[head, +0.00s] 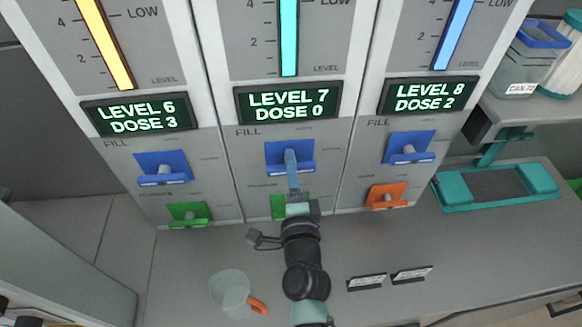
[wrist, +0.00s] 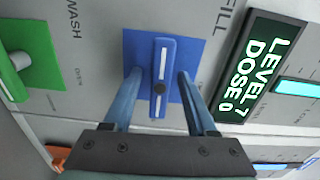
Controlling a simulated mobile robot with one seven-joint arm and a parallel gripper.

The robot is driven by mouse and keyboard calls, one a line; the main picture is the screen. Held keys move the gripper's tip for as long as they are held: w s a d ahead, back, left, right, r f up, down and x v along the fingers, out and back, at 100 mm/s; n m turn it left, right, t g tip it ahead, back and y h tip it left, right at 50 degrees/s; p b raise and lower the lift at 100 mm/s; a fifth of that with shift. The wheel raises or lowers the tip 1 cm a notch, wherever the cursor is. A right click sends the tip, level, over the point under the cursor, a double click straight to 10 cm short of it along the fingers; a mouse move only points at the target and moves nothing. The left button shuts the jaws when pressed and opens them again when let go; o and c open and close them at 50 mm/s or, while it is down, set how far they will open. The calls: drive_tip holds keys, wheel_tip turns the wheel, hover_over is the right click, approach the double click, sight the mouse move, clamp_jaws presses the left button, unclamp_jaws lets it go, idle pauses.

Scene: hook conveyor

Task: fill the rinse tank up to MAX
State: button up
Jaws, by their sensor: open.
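Three tank panels stand side by side; no tank name or MAX mark is legible. The middle display (head: 287,102) reads LEVEL 7, DOSE 0, under a cyan gauge (head: 288,38). In the wrist view, the plate (wrist: 200,48) carries a blue lever (wrist: 161,60) with a white stripe. My gripper (wrist: 159,78) is open, one finger either side of the lever. Contact cannot be told. The left display (head: 136,112) reads LEVEL 6, DOSE 3; the right display (head: 427,95) reads LEVEL 8, DOSE 2.
Green plates (head: 188,214) and an orange plate (head: 387,195) with knobs sit below the blue ones. A cup with an orange handle (head: 230,292) and two small labels (head: 366,282) are on the counter. A teal-ended tray (head: 497,185) and containers (head: 533,62) are right.

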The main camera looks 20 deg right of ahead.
drive_tip(key=shift+w, duration=0.1)
clamp_jaws()
idle(0.3)
drive_tip(key=shift+n, duration=0.3)
drive_tip(key=n, duration=0.3)
drive_tip(key=shift+b, duration=0.3)
drive_tip(key=shift+n+b, duration=0.4)
drive_tip(key=shift+n, duration=1.6)
unclamp_jaws()
